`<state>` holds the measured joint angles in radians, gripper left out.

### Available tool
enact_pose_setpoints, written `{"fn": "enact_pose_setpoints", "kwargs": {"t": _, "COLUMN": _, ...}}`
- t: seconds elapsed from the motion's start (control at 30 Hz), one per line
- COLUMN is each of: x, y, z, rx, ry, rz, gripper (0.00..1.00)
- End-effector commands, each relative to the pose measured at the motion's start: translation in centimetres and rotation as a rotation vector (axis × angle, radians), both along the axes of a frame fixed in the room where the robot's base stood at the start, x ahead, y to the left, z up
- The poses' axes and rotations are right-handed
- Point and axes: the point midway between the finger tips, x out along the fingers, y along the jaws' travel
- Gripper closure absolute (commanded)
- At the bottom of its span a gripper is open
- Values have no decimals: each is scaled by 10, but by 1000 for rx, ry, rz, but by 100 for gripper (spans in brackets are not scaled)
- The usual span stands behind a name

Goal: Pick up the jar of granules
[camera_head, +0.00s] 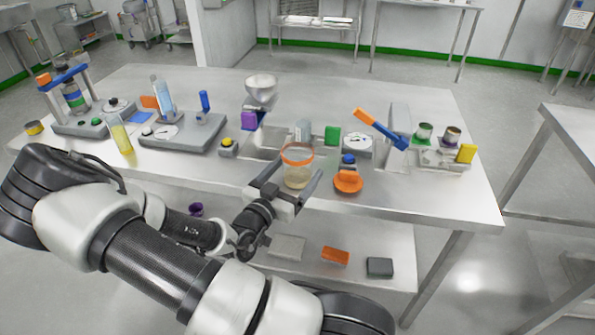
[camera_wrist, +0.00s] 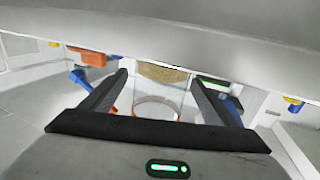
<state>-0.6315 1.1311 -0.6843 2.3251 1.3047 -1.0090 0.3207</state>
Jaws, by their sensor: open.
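The jar of granules (camera_head: 297,170) is a clear jar with an orange rim and pale tan contents low inside. It stands upright near the front edge of the steel table (camera_head: 405,199). My gripper (camera_head: 296,166) is open, with one finger on each side of the jar. In the wrist view the jar (camera_wrist: 157,108) shows between the two fingers of my gripper (camera_wrist: 159,77), with a gap visible beside them. I cannot tell whether either finger touches the jar. Part of the jar's lower side is hidden by the gripper.
A metal funnel (camera_head: 261,88) is behind. A yellow tube (camera_head: 121,136) stands at left. An orange-and-blue tool (camera_head: 380,128) leans at right. The table's right front corner is clear.

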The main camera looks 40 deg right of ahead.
Motion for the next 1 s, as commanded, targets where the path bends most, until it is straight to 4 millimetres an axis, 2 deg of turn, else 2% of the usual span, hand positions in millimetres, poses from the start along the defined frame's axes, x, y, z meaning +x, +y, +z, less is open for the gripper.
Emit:
{"fn": "enact_pose_setpoints", "kwargs": {"t": 0.17, "x": 4, "y": -11, "z": 0, "rx": 1, "ry": 1, "rz": -2, "gripper": 19}}
{"fn": "enact_pose_setpoints", "kwargs": {"t": 0.4, "x": 19, "y": -43, "z": 2, "rx": 1, "ry": 0, "rz": -2, "gripper": 19}}
{"fn": "enact_pose_setpoints", "kwargs": {"t": 0.5, "x": 22, "y": -50, "z": 2, "rx": 1, "ry": 0, "rz": -1, "gripper": 19}}
{"fn": "enact_pose_setpoints", "kwargs": {"t": 0.77, "x": 23, "y": -52, "z": 3, "rx": 1, "ry": 2, "rz": 0, "gripper": 19}}
{"fn": "enact_pose_setpoints", "kwargs": {"t": 1.0, "x": 23, "y": -52, "z": 3, "rx": 1, "ry": 2, "rz": 0, "gripper": 59}}
